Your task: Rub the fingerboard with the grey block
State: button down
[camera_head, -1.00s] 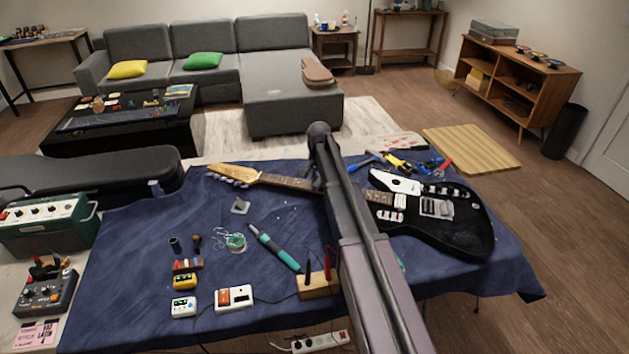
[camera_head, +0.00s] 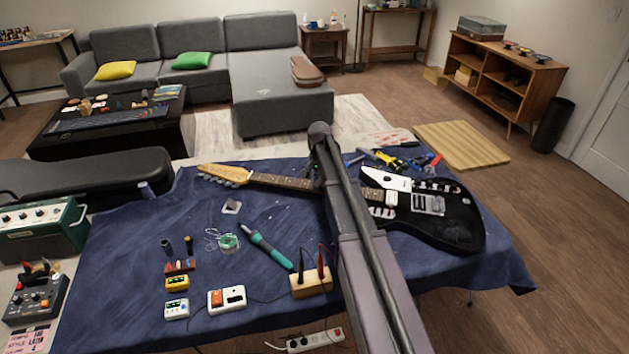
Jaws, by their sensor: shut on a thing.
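The black electric guitar (camera_head: 455,225) lies on the blue cloth, its neck pointing left to a pale wooden headstock (camera_head: 222,173). Its dark fingerboard (camera_head: 283,181) shows left of my arm, and a short stretch shows right of it. My arm crosses in front of the middle of the neck. My gripper (camera_head: 317,180) is low at the fingerboard, mostly hidden behind my arm. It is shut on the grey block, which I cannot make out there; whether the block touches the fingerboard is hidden. A small flat grey piece (camera_head: 231,207) lies on the cloth below the headstock.
Pliers and other hand tools (camera_head: 395,161) lie behind the guitar body. In front are a teal soldering iron (camera_head: 266,247), a green wire spool (camera_head: 229,242), a wooden block with probes (camera_head: 310,283) and small meters (camera_head: 227,298). A dark case (camera_head: 90,173) stands left.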

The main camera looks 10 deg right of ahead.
jog(key=shift+s+d, duration=0.35)
jog(key=shift+d, duration=0.45)
jog(key=shift+a+r+p, duration=0.1)
jog(key=shift+r+p, duration=2.95)
jog(key=shift+p, duration=0.1)
notch_tip(320, 180, up, 3)
jog(key=p, duration=0.3)
